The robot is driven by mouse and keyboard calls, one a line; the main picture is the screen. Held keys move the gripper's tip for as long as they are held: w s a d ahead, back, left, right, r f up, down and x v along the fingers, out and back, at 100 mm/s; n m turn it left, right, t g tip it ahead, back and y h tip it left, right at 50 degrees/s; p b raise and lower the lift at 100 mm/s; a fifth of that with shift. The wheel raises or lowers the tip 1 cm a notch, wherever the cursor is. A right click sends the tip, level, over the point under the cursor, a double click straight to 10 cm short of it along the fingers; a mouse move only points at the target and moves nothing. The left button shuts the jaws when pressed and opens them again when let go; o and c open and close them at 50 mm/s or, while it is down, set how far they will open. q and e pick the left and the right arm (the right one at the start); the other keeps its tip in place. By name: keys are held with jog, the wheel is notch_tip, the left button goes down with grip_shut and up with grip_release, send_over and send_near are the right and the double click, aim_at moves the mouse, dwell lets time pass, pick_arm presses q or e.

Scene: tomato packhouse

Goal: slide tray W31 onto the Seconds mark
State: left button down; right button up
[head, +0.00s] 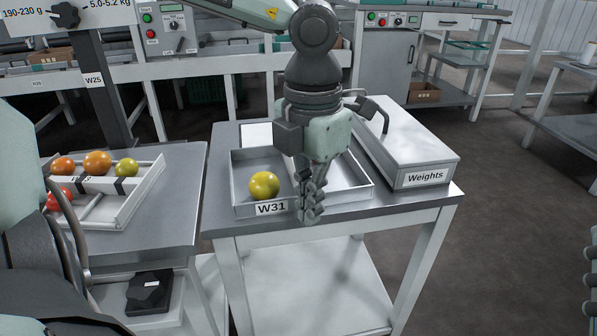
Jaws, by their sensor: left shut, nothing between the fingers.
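Tray W31 (240,210) is a shallow grey tray on a metal-topped table. A yellow tomato (264,185) lies in its left part. My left gripper (311,216) points down with its fingers shut and empty. The fingertips overlap the tray's front wall, right of the W31 label; I cannot tell whether they touch it. The gripper hides part of the tray's middle. A plain white patch (257,134) shows on the table behind the tray; no Seconds wording is readable. A sliver of my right gripper (590,275) shows at the right edge, mostly cut off.
A grey case labelled Weights (415,155), with a dark handle, stands close to the tray's right. A table (160,240) on the left holds another tray (128,212) with several tomatoes. A narrow gap separates the tables. A strip of bare tabletop lies in front of tray W31.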

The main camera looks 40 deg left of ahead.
pick_arm(q)
jog(key=shift+w+a, duration=0.1)
dwell(0.4)
jog(key=shift+w+a, duration=1.85)
jog(key=shift+a, duration=0.3)
jog(key=shift+w+a, duration=0.95)
jog(key=shift+a, duration=0.15)
jog(key=shift+w+a, duration=1.5)
jog(key=shift+a, duration=0.25)
jog(key=shift+w+a, duration=1.5)
jog(key=shift+a, duration=0.2)
jog(key=shift+w+a, duration=0.25)
jog(key=shift+s+d+b, duration=0.85)
jog(key=shift+s+d, duration=0.55)
jog(key=shift+d, duration=0.2)
jog(key=shift+s+d+b, duration=0.85)
jog(key=shift+s+d, duration=0.55)
jog(key=shift+d, duration=0.2)
